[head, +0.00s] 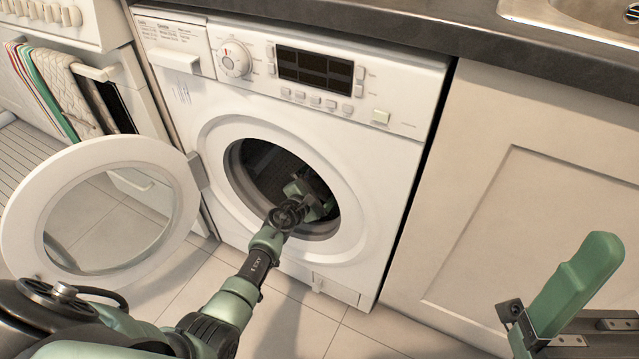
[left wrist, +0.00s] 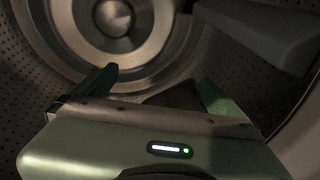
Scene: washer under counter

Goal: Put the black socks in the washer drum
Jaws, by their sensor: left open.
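The washer (head: 385,150) stands under the counter with its round door swung open to the left. My left arm reaches through the opening, and my left gripper (head: 318,192) is inside the drum (head: 262,165), partly in shadow. In the left wrist view, my left gripper (left wrist: 160,80) has its two green fingers apart. A dark patch (left wrist: 175,96) shows between them, beyond the gripper body; I cannot tell whether it is the black socks. No socks can be clearly made out in either view. My right gripper (head: 600,300) is at the lower right, partly cut off, with one finger showing and bare rail beside it.
The open washer door (head: 100,150) hangs left of the opening, close above my left arm. A dark countertop (head: 420,40) with a sink (head: 585,20) runs above. A cabinet (head: 520,190) stands right of the washer. An oven with a striped towel (head: 60,95) is at the left.

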